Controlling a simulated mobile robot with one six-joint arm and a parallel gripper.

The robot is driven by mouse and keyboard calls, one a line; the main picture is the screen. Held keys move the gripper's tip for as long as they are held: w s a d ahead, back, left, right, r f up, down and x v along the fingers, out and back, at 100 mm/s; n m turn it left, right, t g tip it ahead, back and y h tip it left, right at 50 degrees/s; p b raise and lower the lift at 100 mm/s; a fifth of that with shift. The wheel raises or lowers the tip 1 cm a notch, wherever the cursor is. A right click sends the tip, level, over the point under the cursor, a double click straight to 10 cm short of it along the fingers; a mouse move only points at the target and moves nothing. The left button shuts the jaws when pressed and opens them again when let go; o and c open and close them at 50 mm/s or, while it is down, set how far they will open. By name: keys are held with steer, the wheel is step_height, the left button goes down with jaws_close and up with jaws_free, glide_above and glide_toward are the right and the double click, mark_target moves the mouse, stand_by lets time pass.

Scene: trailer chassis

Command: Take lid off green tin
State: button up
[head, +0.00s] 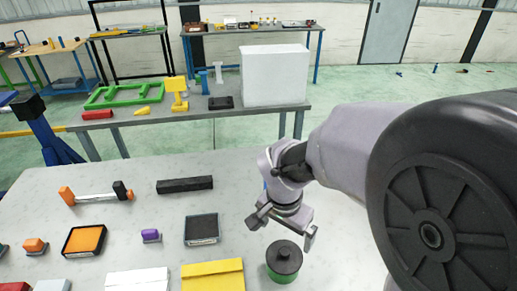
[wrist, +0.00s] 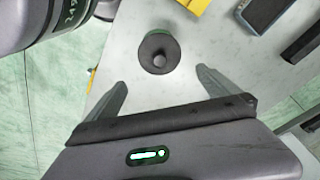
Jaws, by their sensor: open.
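The green tin (head: 282,273) stands upright on the pale table at the lower right of the head view. Its dark round lid (head: 284,257) with a knob on top sits on it. My gripper (head: 282,232) is above the table, just behind the tin in the head view. In the wrist view its two fingers (wrist: 160,84) are spread wide and empty, with the lid beyond the fingertips. I see no contact.
A yellow block (head: 212,274) and a white block (head: 137,281) lie left of the tin. A dark tray (head: 202,229), a black bar (head: 185,184) and a hammer-like tool (head: 97,194) lie farther back. The table between tray and tin is clear.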

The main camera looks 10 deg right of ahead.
steer(key=b, duration=0.2)
glide_above(285, 251)
step_height(285, 251, down, 7)
steer(key=shift+s+a+r, duration=0.15)
steer(key=f+b, duration=0.1)
steer(key=f, duration=0.4)
steer(key=shift+w+d+f+b, duration=0.2)
steer(key=shift+f+b, duration=0.1)
steer(key=shift+b, duration=0.1)
steer(key=shift+r, duration=0.1)
steer(key=c, duration=1)
